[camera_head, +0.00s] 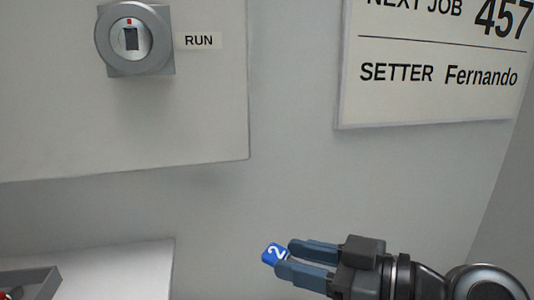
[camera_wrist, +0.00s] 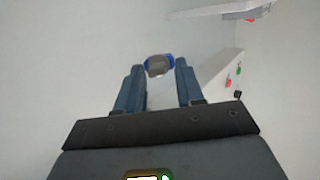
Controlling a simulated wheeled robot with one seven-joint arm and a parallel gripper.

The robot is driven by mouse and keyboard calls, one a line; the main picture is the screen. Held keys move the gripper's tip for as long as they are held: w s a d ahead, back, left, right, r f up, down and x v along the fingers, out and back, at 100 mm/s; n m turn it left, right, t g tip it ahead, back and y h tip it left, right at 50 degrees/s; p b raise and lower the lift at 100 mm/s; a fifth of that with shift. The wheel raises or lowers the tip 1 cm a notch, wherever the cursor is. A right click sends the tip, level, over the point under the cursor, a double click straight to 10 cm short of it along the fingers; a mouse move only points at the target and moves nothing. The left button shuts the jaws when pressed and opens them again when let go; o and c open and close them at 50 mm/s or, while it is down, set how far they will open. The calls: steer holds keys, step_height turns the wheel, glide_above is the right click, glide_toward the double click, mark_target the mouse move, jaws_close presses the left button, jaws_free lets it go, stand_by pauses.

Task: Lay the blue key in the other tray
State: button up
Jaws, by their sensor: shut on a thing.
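My gripper (camera_head: 282,259) is shut on the blue key (camera_head: 270,253), which shows a white 2 on its head. In the wrist view the blue key (camera_wrist: 159,65) sits at the tips of my gripper (camera_wrist: 157,68), with a grey part toward the camera. The gripper holds it up in front of the grey wall, clear of any surface. A grey tray (camera_head: 42,281) shows only in part at the bottom left of the head view, on a white surface, with something red in it at the picture's edge. I cannot tell which tray it is.
A key switch (camera_head: 131,40) labelled RUN sits on a pale panel (camera_head: 215,110) at upper left. A sign (camera_head: 437,100) with job and setter names hangs at upper right. The white surface (camera_head: 140,262) ends left of the gripper. Small red and green parts show at right in the wrist view.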

steer(key=w+d+f+m+t+h, duration=0.1)
steer(key=d+f+m+t+h, duration=0.3)
steer(key=f, duration=1)
steer(key=w+d+f+m+t+h, duration=0.2)
steer(key=d+f+m+t+h, duration=0.2)
steer(key=d+f+m+h, duration=0.4)
steer(key=d+f+h, duration=0.2)
steer(key=d+f, duration=0.2)
steer(key=f, duration=0.2)
steer(key=shift+d+t, duration=0.3)
steer(key=shift+d, duration=0.05)
steer(key=shift+w+f, duration=0.1)
steer(key=shift+f, duration=0.05)
